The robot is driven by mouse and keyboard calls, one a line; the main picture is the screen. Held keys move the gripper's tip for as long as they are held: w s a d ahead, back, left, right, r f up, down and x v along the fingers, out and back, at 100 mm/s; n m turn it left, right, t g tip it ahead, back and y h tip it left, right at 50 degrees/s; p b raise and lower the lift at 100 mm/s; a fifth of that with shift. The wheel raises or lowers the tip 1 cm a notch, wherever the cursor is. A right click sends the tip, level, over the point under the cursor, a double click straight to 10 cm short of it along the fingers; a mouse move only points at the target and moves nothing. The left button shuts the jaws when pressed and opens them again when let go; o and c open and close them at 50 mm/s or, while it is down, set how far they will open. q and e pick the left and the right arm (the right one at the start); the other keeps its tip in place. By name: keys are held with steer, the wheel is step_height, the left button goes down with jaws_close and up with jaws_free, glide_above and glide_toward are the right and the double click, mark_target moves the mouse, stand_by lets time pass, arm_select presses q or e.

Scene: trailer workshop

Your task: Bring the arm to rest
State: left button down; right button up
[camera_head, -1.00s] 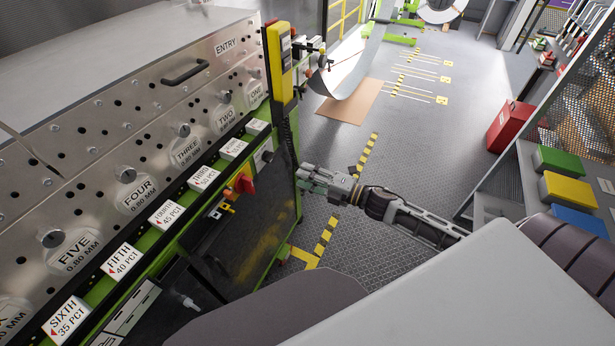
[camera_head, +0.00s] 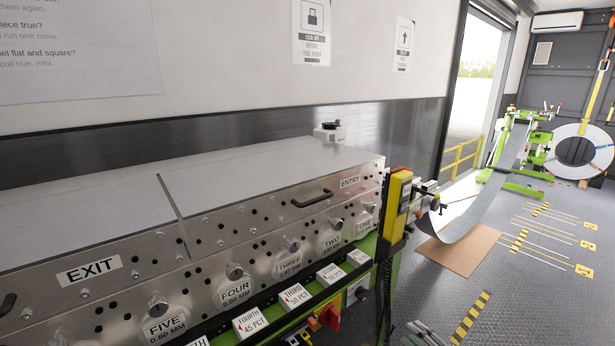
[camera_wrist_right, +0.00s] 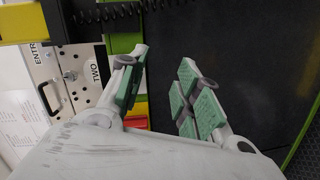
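My right gripper (camera_wrist_right: 160,85) is open in the right wrist view, its green-padded fingers apart with nothing between them. A dark panel fills the view behind the right finger. In the head view only a small part of the right gripper (camera_head: 425,334) shows at the bottom edge, right of the machine's end. The rest of my right arm is out of the picture. My left gripper is in neither view.
The roll-forming machine (camera_head: 270,200) fills the left and middle, with a yellow pendant (camera_head: 396,205) and red switch (camera_head: 330,316) at its right end. A curved metal sheet (camera_head: 462,215) hangs beyond it. Striped floor to the right looks clear.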

steer(key=s+d+f+m+g+h, duration=0.35)
steer(key=d+f+m+h, duration=0.35)
steer(key=d+f, duration=1.1)
steer(key=s+d+f+m+g+h, duration=0.25)
steer(key=s+d+f, duration=0.25)
steer(key=s+f, duration=0.4)
steer(key=s+d+f+m+g+h, duration=0.1)
steer(key=s+d+f+m+g, duration=0.2)
steer(key=s+f, duration=0.65)
steer(key=s+a+f+m+g, duration=0.2)
steer(key=s+a+f, duration=0.1)
steer(key=s+f, duration=0.55)
steer(key=s+a+f+m+g, duration=0.2)
steer(key=s+f, duration=0.4)
steer(key=s, duration=0.5)
steer(key=s+a+f+y, duration=0.1)
steer(key=s+a+f, duration=0.2)
steer(key=s+a, duration=0.35)
arm_select(q)
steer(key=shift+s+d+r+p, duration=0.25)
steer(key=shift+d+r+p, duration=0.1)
steer(key=shift+p, duration=0.05)
arm_select(e)
steer(key=w+a+f+y, duration=0.1)
steer(key=w+a, duration=0.3)
steer(key=a, duration=0.7)
steer(key=shift+w+a+f+m, duration=0.15)
steer(key=shift+a+m, duration=0.15)
steer(key=shift+m, duration=0.05)
